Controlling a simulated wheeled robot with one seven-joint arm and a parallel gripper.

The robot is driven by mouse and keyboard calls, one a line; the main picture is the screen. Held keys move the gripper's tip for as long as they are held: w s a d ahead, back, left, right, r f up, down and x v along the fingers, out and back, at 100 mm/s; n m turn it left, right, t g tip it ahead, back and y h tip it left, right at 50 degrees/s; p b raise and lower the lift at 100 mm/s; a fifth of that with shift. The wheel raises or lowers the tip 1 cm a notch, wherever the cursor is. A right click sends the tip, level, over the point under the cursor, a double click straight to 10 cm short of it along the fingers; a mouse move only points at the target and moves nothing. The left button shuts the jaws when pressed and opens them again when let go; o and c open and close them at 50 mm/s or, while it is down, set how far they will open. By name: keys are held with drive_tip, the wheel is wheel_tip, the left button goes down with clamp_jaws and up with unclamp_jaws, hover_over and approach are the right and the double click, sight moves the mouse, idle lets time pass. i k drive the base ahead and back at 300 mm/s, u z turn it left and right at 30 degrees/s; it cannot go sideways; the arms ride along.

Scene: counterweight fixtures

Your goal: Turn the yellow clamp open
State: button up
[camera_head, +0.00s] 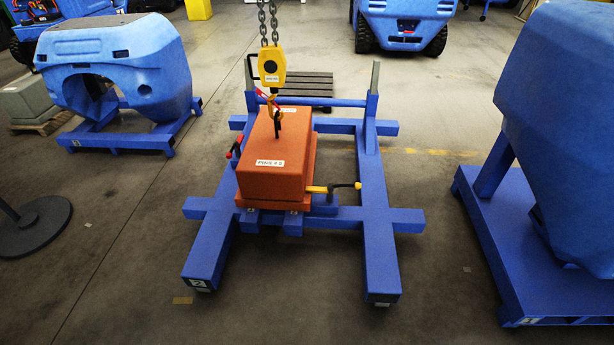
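The yellow clamp (325,189) sticks out to the right from the lower right corner of the orange block. Its yellow bar lies about level, and a dark handle (347,185) crosses its right end. The orange block (275,165), labelled "POIDS # 5", rests on the blue frame (375,225). A yellow chain hoist hook block (272,68) hangs above it, and its hook reaches the dark lifting eye on the block's top. A red-handled clamp (237,150) sits on the block's left side. My gripper is not in view.
A blue machine cover (115,65) on a blue stand is at the left. A large blue body on a blue base (535,270) stands close at the right. A black round post base (35,225) is at the lower left. Bare floor (440,290) lies between the frame and the right base.

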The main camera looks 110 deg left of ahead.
sight(330, 188)
drive_tip(key=u, duration=3.4)
drive_tip(key=i, duration=1.7)
